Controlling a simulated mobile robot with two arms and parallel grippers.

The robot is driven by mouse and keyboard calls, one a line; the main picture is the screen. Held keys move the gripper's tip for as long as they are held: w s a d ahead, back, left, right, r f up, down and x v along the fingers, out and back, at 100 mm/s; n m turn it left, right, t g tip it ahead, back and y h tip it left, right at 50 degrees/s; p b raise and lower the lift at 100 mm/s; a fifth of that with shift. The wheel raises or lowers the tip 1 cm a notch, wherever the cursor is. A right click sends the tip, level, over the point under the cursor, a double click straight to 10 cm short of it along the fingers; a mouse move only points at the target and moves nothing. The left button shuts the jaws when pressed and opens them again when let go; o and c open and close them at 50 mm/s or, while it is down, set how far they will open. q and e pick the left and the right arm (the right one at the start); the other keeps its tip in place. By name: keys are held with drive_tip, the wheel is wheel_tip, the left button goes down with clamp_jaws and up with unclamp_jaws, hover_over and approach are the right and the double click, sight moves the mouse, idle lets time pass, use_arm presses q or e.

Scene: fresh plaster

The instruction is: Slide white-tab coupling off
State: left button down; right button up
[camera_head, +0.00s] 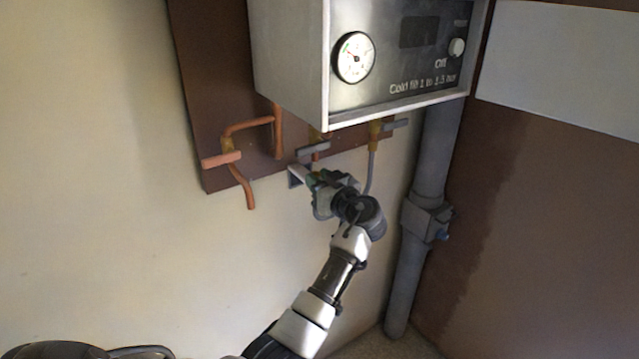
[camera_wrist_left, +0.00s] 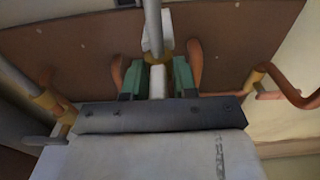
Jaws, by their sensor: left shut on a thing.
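The white-tab coupling shows in the head view as a pale tab (camera_head: 297,175) under the boiler, beside the left gripper. In the left wrist view, its white tab (camera_wrist_left: 158,82) sits between the green fingers, below a brass-coloured ring on a grey pipe (camera_wrist_left: 95,38). Another white piece (camera_wrist_left: 152,22) shows beyond that ring. My left gripper (camera_head: 318,182), also in the left wrist view (camera_wrist_left: 158,90), is shut on the white tab. The gripper hides part of the coupling in the head view. My right gripper is not in view.
The boiler (camera_head: 290,60) with a round gauge (camera_head: 354,57) hangs just above. A thick grey pipe (camera_head: 435,150) stands in the corner.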

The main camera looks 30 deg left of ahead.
use_arm(q)
drive_tip(key=shift+f, duration=0.25)
drive_tip(key=c, duration=1.1)
unclamp_jaws()
drive_tip(key=b+v, duration=0.4)
drive_tip(key=v, duration=0.7)
